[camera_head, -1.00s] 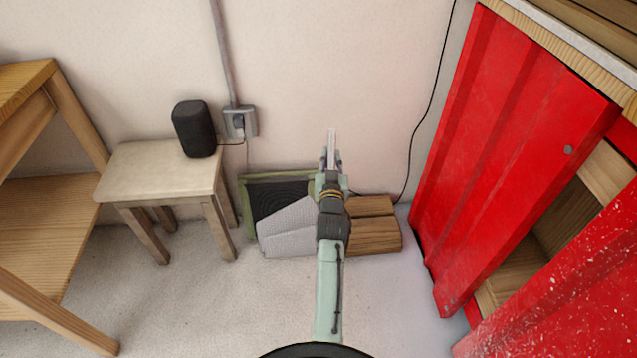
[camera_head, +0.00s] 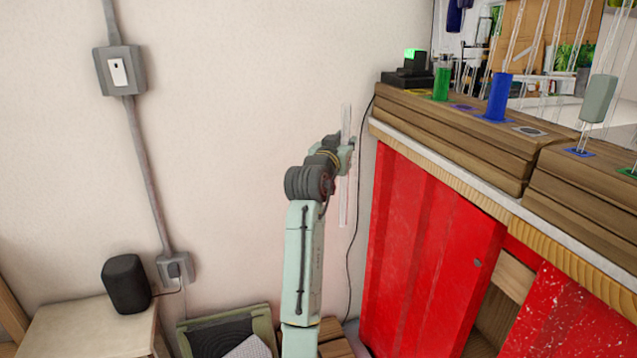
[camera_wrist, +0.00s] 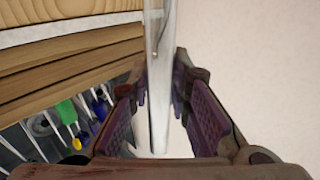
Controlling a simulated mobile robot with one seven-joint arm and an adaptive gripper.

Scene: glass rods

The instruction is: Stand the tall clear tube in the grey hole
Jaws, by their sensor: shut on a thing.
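My gripper (camera_head: 347,150) is shut on the tall clear tube (camera_head: 343,205), which stands about upright before the pale wall, left of the red cabinet. In the wrist view the tube (camera_wrist: 158,50) runs between the two jaws. The grey hole (camera_head: 530,131) is a grey-ringed spot on top of the wooden block, right of the blue cylinder and well to the right of my gripper. The tube is apart from the block.
The wooden block (camera_head: 450,127) sits on the red cabinet (camera_head: 425,250). On it stand a green cylinder (camera_head: 441,82), a blue cylinder (camera_head: 498,97) and a black device (camera_head: 410,72) with a green light. Clear rods and a grey-green piece (camera_head: 598,98) stand to the right.

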